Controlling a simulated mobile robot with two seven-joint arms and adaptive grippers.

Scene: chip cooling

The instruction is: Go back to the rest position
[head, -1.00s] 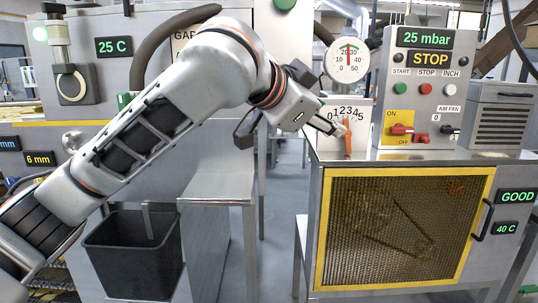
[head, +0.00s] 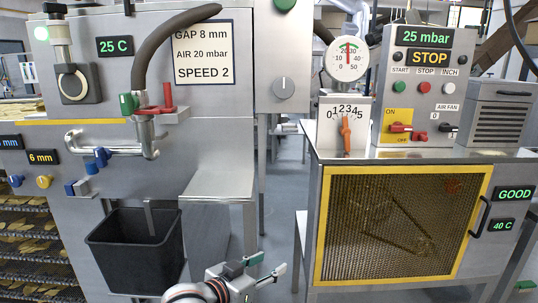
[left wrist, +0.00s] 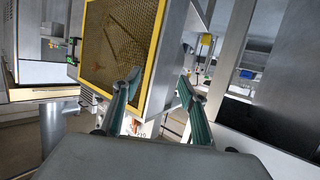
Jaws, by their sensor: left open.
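My left gripper (head: 266,266) is low at the bottom middle of the head view, below and apart from the machines. Its two fingers stand apart with nothing between them. In the left wrist view the open fingers (left wrist: 158,86) point toward the yellow-framed mesh panel, with clear space between the tips. The orange dial pointer (head: 346,134) on the 0–5 scale points nearly straight up, and nothing touches it. My right gripper is not in view.
The yellow-framed cabinet (head: 322,230) stands at right, under a control box (head: 386,90) with switches. A black bin (head: 130,250) and a steel side table (head: 215,185) stand at left. Floor (head: 285,190) shows between the machines.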

